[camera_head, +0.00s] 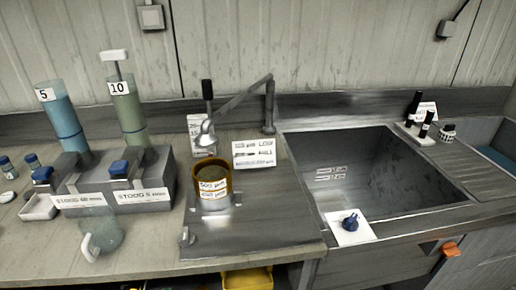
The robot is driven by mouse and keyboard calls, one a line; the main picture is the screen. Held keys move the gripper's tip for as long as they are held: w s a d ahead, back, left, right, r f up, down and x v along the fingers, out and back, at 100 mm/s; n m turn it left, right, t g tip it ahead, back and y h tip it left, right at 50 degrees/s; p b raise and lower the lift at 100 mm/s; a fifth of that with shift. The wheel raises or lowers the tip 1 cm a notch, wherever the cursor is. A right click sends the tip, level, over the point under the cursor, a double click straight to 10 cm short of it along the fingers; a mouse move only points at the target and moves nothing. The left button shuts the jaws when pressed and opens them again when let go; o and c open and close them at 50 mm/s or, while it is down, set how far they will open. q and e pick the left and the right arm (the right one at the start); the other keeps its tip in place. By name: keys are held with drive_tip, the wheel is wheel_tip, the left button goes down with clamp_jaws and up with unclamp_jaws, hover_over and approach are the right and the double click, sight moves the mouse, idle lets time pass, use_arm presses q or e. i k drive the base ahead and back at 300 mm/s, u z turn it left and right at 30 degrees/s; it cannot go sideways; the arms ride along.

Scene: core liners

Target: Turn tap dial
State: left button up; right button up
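A blue dial (351,221) sits on a white square plate (340,236) at the front edge of the sink. A small grey knob (186,237) stands at the front left of the metal panel beside the sink. A grey jointed spout (240,101) rises at the back of that panel, and its head hangs above an amber-rimmed container (212,185). I cannot tell for certain which knob is the tap's dial. Neither of my grippers shows in the head view.
The sink basin (390,170) is open at the right. Two tall cylinders, blue (62,118) and green (129,105), stand on grey blocks at the left. A clear jug (104,230) is near the front edge. Dark bottles (426,124) stand behind the sink's right side.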

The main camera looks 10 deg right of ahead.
sight(350, 224)
drive_tip(key=u, duration=2.4)
drive_tip(key=k, duration=1.25)
drive_tip(key=z, duration=1.85)
